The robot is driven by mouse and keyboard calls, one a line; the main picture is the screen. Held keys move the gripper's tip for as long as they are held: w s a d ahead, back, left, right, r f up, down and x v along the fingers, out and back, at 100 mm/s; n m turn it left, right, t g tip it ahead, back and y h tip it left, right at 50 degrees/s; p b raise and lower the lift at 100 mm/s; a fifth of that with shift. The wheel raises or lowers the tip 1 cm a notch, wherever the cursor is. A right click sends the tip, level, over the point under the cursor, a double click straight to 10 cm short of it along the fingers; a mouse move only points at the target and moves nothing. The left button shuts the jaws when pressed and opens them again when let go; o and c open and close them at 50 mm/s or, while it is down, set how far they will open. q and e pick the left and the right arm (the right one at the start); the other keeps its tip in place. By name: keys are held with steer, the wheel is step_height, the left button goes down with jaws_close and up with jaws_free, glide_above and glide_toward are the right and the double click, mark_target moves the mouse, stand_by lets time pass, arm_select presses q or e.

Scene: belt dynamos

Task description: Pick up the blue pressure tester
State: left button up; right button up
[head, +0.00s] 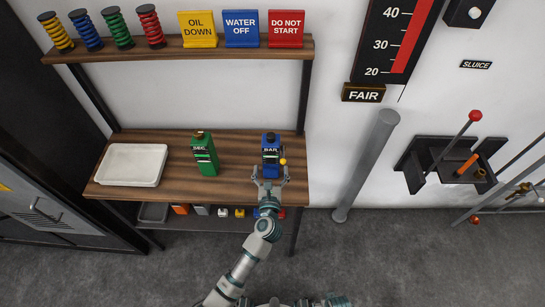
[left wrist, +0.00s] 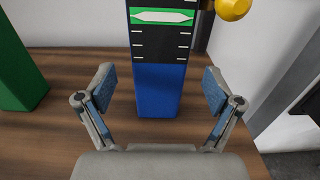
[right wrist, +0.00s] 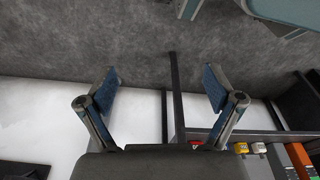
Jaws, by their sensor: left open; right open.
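The blue pressure tester (head: 271,156), marked "BAR", stands upright near the right end of the wooden table top. My left gripper (head: 270,177) is at its near side, open. In the left wrist view the tester's blue lower body (left wrist: 158,90) stands ahead of and between the two spread fingers (left wrist: 158,88), with a gap on each side. A yellow knob (left wrist: 232,8) juts from its upper right. My right gripper (right wrist: 160,90) is open and empty in its wrist view, which shows grey floor and a white wall. Its fingers are not clear in the head view.
A green device (head: 204,155), marked "DEC", stands left of the tester. A white tray (head: 132,165) lies at the table's left end. An upper shelf (head: 185,49) with springs and signs is above. A grey pipe (head: 365,165) stands right of the table. Small coloured items sit on the lower shelf.

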mark_target(270, 164)
arm_select(q)
steer(key=shift+w+a, duration=0.1)
steer(key=shift+w, duration=0.25)
steer(key=w, duration=0.3)
steer(key=shift+w+r, duration=0.2)
steer(key=shift+w, duration=0.65)
steer(key=shift+d, duration=0.25)
arm_select(e)
steer(key=shift+w+a+r, duration=0.1)
steer(key=shift+w+r, duration=0.3)
steer(key=shift+r, duration=0.35)
arm_select(q)
steer(key=c, duration=0.4)
steer(key=shift+a, duration=0.15)
steer(key=c, duration=1.2)
steer(key=shift+r, duration=0.15)
jaws_close()
arm_select(e)
steer(key=shift+s+f, duration=0.2)
steer(key=shift+s, duration=0.1)
arm_select(q)
steer(key=shift+r, duration=0.1)
arm_select(e)
steer(key=shift+w, duration=0.1)
